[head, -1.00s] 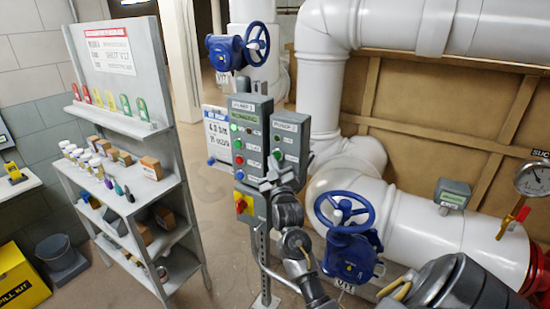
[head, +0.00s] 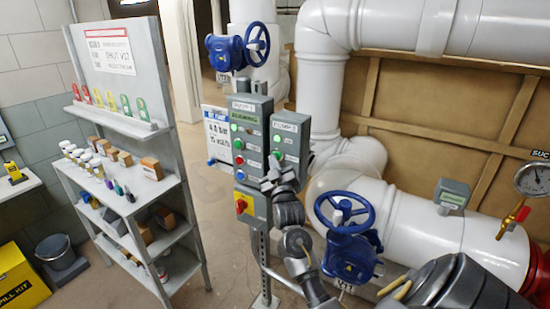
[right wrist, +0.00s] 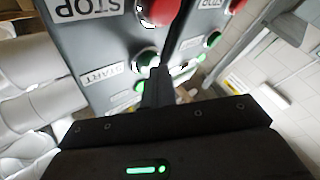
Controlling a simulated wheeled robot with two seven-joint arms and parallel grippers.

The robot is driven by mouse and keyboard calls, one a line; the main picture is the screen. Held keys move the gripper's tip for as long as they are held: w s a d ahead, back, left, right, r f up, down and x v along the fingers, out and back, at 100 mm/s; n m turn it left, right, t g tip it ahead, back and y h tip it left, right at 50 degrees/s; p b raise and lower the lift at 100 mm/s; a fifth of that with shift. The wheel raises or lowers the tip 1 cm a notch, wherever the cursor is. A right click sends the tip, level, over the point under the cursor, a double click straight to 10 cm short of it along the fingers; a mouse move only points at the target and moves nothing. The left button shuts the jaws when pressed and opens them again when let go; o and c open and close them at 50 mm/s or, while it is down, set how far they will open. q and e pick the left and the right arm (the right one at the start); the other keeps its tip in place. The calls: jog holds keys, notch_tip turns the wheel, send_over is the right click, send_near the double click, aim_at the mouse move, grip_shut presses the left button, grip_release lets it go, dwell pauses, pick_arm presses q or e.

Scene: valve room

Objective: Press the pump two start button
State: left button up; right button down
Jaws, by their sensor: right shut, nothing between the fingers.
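The grey pump two box (head: 292,145) stands right of the taller pump one box (head: 250,130) in the head view. A green light (head: 277,139) glows on its face. In the right wrist view, upside down, the pump two box (right wrist: 85,45) fills the left, with its red stop button (right wrist: 158,10) and green start button (right wrist: 146,60) beside their labels. My right gripper (head: 272,180) is shut and empty in front of the box's lower part. Its fingertips (right wrist: 158,75) overlap the start button's edge in the wrist view; I cannot tell if they touch. My left gripper is not in view.
A blue valve wheel (head: 345,212) stands close right of my right arm, before white pipes (head: 410,215). A yellow panel with a red knob (head: 242,206) sits below the pump one box. A shelf rack (head: 150,185) stands left, with bare floor between.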

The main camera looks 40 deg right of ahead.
jog(key=shift+s+a+p, duration=0.25)
jog(key=shift+a+p, duration=0.05)
jog(key=shift+a, duration=0.4)
jog(key=a+p, duration=0.1)
jog(key=a, duration=0.1)
jog(key=s+a+p, duration=0.1)
jog(key=a, duration=0.1)
jog(key=shift+s+a, duration=0.2)
jog(key=shift+a, duration=0.2)
dwell(0.7)
